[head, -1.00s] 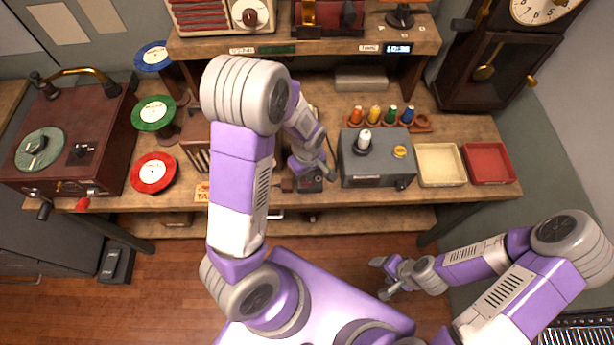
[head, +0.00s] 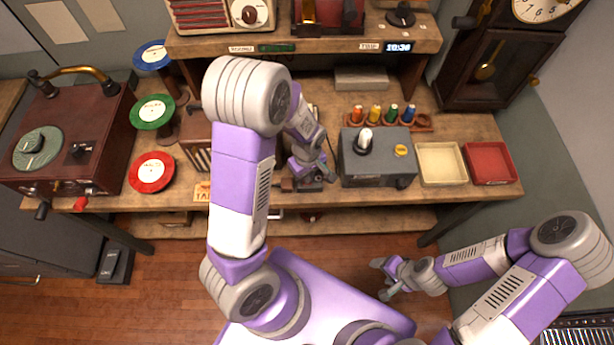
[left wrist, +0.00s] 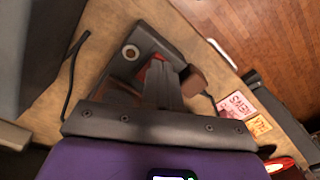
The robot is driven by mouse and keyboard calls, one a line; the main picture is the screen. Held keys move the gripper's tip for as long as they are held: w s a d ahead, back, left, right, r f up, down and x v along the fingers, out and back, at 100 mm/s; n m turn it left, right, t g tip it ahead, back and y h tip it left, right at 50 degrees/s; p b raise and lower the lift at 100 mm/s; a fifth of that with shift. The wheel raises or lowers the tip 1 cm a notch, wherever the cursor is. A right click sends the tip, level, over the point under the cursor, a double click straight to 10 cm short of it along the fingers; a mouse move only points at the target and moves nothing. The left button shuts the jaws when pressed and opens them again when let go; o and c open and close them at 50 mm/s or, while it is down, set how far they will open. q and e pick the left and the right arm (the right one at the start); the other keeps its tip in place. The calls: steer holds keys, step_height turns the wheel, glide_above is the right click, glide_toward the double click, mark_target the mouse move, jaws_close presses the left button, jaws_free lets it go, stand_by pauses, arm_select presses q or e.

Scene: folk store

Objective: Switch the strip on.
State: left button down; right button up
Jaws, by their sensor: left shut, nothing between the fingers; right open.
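The dark power strip (head: 312,186) lies near the front edge of the workbench, partly hidden by my left gripper (head: 325,176). In the left wrist view the strip (left wrist: 145,44) shows a round pale-ringed fitting and a red switch (left wrist: 151,72). My left gripper's shut, empty fingers (left wrist: 168,74) are right over the strip, beside the red switch and partly covering it. I cannot tell whether they touch it or which way it is tipped. My right gripper (head: 386,279) is open and empty, in front of the bench.
A brown block-like piece (left wrist: 197,87) sits beside the strip. A grey machine (head: 377,170) stands to its right, with a cream tray (head: 440,181) and a red tray (head: 489,179) beyond. Coloured reels and a red turntable cabinet (head: 82,143) are at left.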

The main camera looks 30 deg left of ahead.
arm_select(q)
steer(key=shift+f, duration=0.35)
steer(key=shift+r, duration=0.15)
step_height(320, 180, up, 7)
steer(key=p, duration=0.5)
steer(key=shift+p, duration=0.4)
steer(key=s+d+f+m, duration=0.1)
steer(key=d+f, duration=0.1)
steer(key=f, duration=0.1)
steer(key=s+d+f+m+h, duration=0.1)
steer(key=s+d+f+m, duration=0.1)
steer(key=f, duration=0.1)
steer(key=s+d+f+m+h, duration=0.1)
steer(key=s+d+f+m, duration=0.1)
steer(key=f, duration=0.1)
steer(key=shift+s+f, duration=0.1)
steer(key=shift+f, duration=0.15)
steer(key=s+d+f+m+h, duration=0.2)
steer(key=s+d+f+m, duration=0.2)
steer(key=s+d, duration=0.15)
steer(key=a+b+x, duration=0.2)
steer(key=b+x, duration=0.9)
steer(key=shift+a+f+m+t, duration=0.2)
steer(key=shift+f+m+t, duration=0.1)
steer(key=shift+f+m, duration=0.1)
